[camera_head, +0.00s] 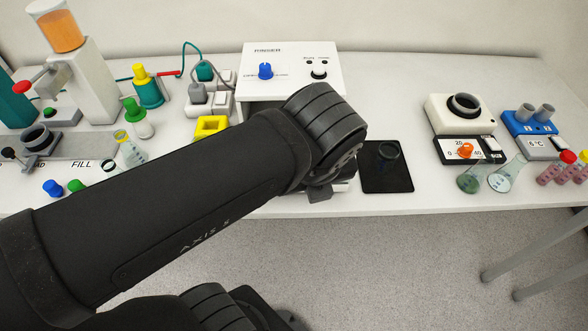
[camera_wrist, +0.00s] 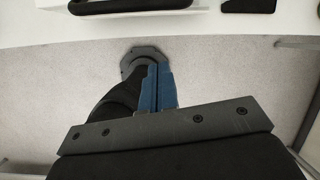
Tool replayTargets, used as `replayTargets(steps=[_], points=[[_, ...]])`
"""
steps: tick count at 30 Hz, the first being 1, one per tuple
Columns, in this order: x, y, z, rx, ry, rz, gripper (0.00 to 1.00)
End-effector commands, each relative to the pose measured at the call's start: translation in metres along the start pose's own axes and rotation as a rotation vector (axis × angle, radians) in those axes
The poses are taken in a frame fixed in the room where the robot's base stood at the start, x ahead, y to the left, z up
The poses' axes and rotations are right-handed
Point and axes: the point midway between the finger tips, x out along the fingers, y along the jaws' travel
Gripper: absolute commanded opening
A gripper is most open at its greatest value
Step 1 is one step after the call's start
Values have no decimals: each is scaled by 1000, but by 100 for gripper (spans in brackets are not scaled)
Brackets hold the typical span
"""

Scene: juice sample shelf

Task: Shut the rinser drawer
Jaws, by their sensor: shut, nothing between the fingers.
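The rinser (camera_head: 290,60) is a white box with a blue knob (camera_head: 265,71) on its upper face, at the back middle of the bench in the head view. My arm covers most of its lower front, so how far out the drawer stands cannot be told there. A white piece, likely part of the drawer (camera_head: 341,187), shows beside my wrist near the bench's front edge. In the wrist view a dark bar handle (camera_wrist: 130,6) on a white part lies at the top edge. My gripper (camera_wrist: 158,72) has its blue fingers together, empty and apart from the handle.
A black mat (camera_head: 386,178) with a dark ring lies right of my wrist. A white device (camera_head: 460,115), a scale and flasks stand further right. A yellow block (camera_head: 210,127), bottles and a dispenser (camera_head: 85,85) stand left. Grey floor is clear in front of the bench.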

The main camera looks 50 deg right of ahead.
Motion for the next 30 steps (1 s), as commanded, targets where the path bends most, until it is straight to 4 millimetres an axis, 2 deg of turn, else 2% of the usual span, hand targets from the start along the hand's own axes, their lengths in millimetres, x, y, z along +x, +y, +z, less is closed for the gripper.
replayTargets(steps=[4,10,27,30], points=[[2,9,-6,177,-27,9,0],[12,11,-7,229,-33,16,0],[104,13,-4,223,-30,18,0],[108,9,10,219,-33,15,0]])
